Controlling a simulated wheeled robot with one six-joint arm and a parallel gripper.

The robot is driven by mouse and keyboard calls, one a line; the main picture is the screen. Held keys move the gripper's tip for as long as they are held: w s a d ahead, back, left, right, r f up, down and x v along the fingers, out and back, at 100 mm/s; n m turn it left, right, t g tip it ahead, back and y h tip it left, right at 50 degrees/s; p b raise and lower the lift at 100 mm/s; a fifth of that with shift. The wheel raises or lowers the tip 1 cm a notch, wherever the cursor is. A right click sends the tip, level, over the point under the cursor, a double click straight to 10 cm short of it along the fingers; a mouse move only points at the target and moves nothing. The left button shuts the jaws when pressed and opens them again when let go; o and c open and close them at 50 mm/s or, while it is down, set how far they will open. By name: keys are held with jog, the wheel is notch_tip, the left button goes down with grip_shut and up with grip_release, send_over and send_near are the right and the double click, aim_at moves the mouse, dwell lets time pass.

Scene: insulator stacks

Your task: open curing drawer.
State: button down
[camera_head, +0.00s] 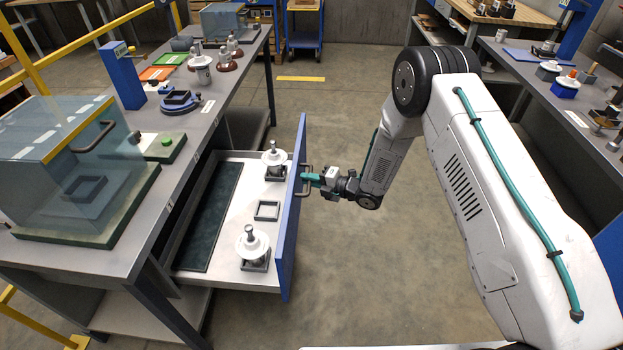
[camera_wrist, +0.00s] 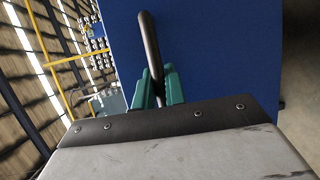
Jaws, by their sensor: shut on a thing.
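The curing drawer (camera_head: 222,272) is pulled out from under the left bench, with its blue front panel (camera_head: 291,225) standing over the aisle. Its dark bar handle (camera_head: 305,178) is on the outer face of the panel. My gripper (camera_head: 312,178) is at the handle, its teal fingers closed around it. In the wrist view, the teal fingers (camera_wrist: 157,88) pinch the dark handle (camera_wrist: 150,45) against the blue panel (camera_wrist: 220,50). Inside the drawer are two white insulators (camera_head: 275,157) on dark square holders, an empty square frame (camera_head: 267,210) and a dark mat (camera_head: 208,218).
The left bench (camera_head: 195,118) carries a clear-covered box (camera_head: 65,150), a blue post (camera_head: 122,75), trays and insulators. Another bench (camera_head: 535,75) with parts stands at the right. A blue cart (camera_head: 304,25) stands at the back. The aisle floor (camera_head: 345,90) between the benches is clear.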

jog(key=c, duration=1.5)
grip_release()
jog(key=shift+o, duration=0.2)
jog(key=v, duration=0.7)
jog(key=shift+d, duration=0.4)
jog(key=shift+s, duration=0.15)
